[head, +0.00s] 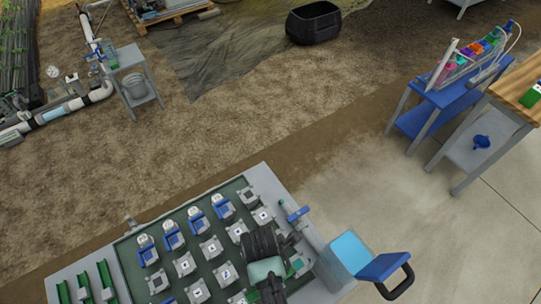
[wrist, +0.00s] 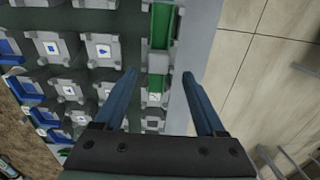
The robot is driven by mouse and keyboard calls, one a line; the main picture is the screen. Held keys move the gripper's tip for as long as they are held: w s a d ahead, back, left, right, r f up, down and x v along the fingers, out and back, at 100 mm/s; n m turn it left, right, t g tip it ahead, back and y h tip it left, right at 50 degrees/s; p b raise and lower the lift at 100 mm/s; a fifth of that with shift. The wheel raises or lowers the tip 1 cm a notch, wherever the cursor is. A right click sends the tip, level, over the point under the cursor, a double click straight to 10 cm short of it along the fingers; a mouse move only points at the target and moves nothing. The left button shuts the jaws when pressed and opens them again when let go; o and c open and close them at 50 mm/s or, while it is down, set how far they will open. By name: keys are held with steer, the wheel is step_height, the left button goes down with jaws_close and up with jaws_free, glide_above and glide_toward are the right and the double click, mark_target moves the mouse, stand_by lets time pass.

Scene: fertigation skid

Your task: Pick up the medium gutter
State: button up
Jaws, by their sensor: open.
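A green gutter piece (wrist: 160,30) lies ahead of the fingertips, in grey clips near the board's right edge. In the head view, several green gutters (head: 83,281) lie side by side at the table's left end. Which gutter is the medium one I cannot tell. My dark wrist (head: 262,245) hangs over the right part of the board and hides what is under it.
The green board (head: 130,262) carries rows of grey fixtures (head: 211,248), some with blue parts. A blue rack stand (head: 440,97) and a wooden-topped bench (head: 515,90) stand at right. A black tub (head: 313,22) sits at the back. The floor between is clear.

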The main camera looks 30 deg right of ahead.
steer(key=shift+s+d+f+p, duration=0.1)
steer(key=shift+d+f+p, duration=0.1)
steer(key=shift+f, duration=1.1)
steer(key=shift+d+f+p, duration=0.1)
steer(key=shift+f+p, duration=0.05)
steer(key=shift+f, duration=1.15)
jaws_close()
